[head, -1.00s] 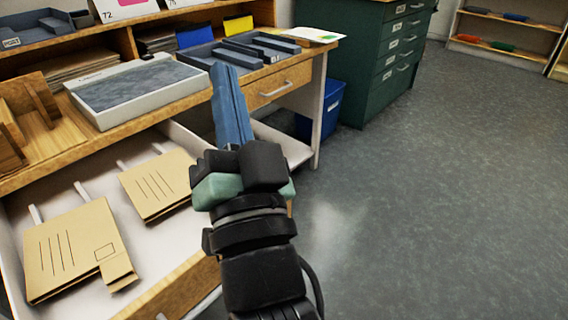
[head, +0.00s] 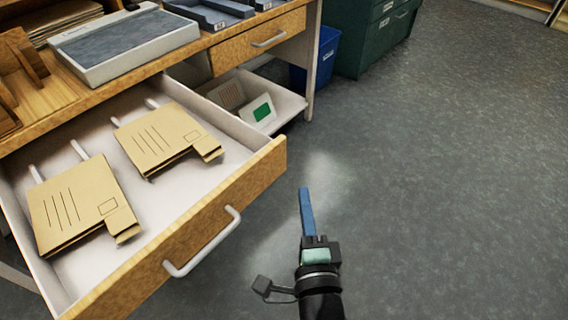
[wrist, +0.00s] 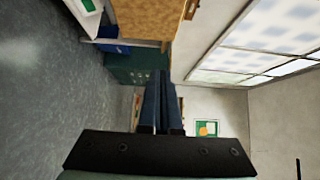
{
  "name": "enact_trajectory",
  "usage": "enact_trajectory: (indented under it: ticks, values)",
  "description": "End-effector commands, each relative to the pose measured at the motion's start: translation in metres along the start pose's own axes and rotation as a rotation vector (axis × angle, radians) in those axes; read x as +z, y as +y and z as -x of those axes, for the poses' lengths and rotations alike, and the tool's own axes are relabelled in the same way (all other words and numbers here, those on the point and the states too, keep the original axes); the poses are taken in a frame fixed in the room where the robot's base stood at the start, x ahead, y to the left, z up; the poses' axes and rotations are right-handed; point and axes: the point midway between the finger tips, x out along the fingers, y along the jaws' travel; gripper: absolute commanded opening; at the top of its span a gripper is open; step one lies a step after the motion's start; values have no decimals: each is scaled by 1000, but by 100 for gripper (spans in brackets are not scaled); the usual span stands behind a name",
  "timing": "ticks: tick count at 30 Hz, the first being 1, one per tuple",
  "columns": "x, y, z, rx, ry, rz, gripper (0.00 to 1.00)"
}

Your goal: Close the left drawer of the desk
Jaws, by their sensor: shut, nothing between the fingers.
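The left drawer (head: 200,212) of the desk is pulled far out. It has a wooden front and a white bar handle (head: 203,243). Two brown folders lie inside it, one at the left (head: 75,205) and one farther back (head: 160,138). My gripper (head: 305,190) is to the right of the drawer front, over the floor and apart from the drawer in the picture. Its blue fingers are together and hold nothing. In the wrist view the fingers (wrist: 162,85) also show close together; the drawer front cannot be made out there.
The desk's right drawer (head: 255,42) looks shut. A low shelf (head: 285,100) with cards is under it. A blue bin (head: 318,58) and a green cabinet (head: 375,35) stand behind. A grey-topped box (head: 125,42) sits on the desk. The floor (head: 440,170) at the right is clear.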

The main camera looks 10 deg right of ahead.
Motion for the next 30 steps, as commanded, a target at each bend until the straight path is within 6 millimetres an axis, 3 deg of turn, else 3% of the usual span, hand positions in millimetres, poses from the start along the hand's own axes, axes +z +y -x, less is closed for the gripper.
enact_trajectory:
  ticks: [11,15,30]
  values:
    - [0,-1,-65,-3,-1,1,0]
    - [17,-4,-78,1,-2,3,0]
    - [29,0,-89,0,-1,3,0]
